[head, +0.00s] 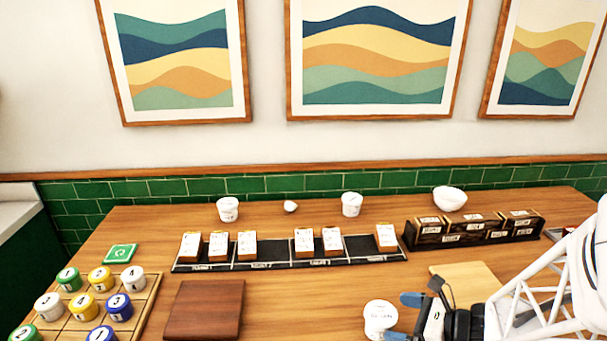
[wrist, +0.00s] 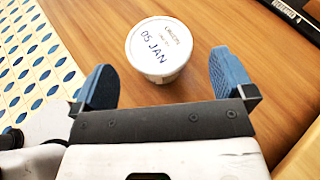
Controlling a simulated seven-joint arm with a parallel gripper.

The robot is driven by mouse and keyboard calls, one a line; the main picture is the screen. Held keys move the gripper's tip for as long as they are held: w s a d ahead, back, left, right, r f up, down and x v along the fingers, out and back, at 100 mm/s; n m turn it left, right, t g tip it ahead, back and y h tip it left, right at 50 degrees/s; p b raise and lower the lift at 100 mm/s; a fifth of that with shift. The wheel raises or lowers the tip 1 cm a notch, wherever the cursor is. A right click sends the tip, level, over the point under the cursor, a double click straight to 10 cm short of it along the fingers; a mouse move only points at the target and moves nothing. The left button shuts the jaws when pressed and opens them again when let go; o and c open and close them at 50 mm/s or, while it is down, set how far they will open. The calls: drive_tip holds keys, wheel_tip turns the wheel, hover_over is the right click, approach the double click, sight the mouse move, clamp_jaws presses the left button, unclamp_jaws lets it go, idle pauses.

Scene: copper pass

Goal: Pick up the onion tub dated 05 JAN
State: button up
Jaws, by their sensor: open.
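A white round tub (wrist: 160,50) stands on the wooden table with its lid marked "05 JAN"; a smaller printed word above the date is hard to read. It also shows in the head view (head: 378,312) at the front, right of centre. My gripper (wrist: 163,62) is open and empty, with its two blue fingers on either side of the tub in the wrist view, apart from it. In the head view my gripper (head: 404,318) is just right of the tub. Two other white tubs stand at the back, one left (head: 228,209) and one near centre (head: 351,205); their markings are unreadable.
A black rack (head: 275,264) of cards crosses the middle. A dark labelled box (head: 472,239) and white bowl (head: 449,198) are back right. A dark board (head: 202,310) and a grid of numbered lidded pots (head: 84,306) lie left. A pale board (head: 468,277) lies behind my gripper.

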sight(388, 317)
drive_tip(key=shift+w+a, duration=0.1)
drive_tip(key=shift+x, duration=2.35)
drive_tip(key=shift+f, duration=0.1)
drive_tip(key=c, duration=1)
